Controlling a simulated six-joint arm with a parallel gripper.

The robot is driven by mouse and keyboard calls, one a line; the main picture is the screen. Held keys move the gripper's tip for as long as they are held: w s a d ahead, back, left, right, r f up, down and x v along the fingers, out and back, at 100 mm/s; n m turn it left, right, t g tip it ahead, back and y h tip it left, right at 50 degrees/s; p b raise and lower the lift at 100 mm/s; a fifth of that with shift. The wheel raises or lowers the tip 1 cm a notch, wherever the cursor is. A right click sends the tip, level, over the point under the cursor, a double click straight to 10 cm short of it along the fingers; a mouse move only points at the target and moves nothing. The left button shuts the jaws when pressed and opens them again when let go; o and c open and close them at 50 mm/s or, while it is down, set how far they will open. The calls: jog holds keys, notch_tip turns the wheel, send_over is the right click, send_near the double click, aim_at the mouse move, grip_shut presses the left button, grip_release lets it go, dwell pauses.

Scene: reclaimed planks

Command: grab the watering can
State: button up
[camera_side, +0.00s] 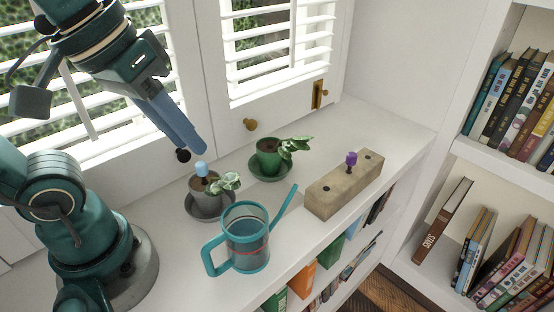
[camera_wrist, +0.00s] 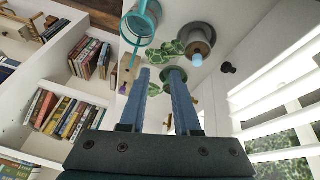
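The watering can (camera_side: 246,248) stands upright on the white sill in the side view. It has a clear body with teal rims, a teal handle on the left and a spout pointing up to the right. In the wrist view the watering can (camera_wrist: 141,22) is at the top, partly cut off. My gripper (camera_side: 194,148) is above and behind it, to the left, near the shuttered window. In the wrist view my gripper (camera_wrist: 159,72) has its two blue fingers apart, with nothing held between them.
A grey potted plant (camera_side: 206,194) with a light blue peg stands just behind the can. A green potted plant (camera_side: 269,160) is farther back. A wooden block (camera_side: 343,187) with a purple peg (camera_side: 351,159) lies to the right. Bookshelves (camera_side: 490,150) stand at far right.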

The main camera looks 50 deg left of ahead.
aim_at(203, 246)
jog(key=s+d+n+g, duration=0.3)
jog(key=d+n+g, duration=0.25)
jog(key=n, duration=0.75)
jog(key=shift+t, duration=0.45)
jog(key=f, duration=1.6)
jog(key=shift+s+d+f, duration=0.1)
jog(key=shift+d+f, duration=0.05)
jog(key=shift+d, duration=0.1)
jog(key=shift+c, duration=0.3)
grip_shut()
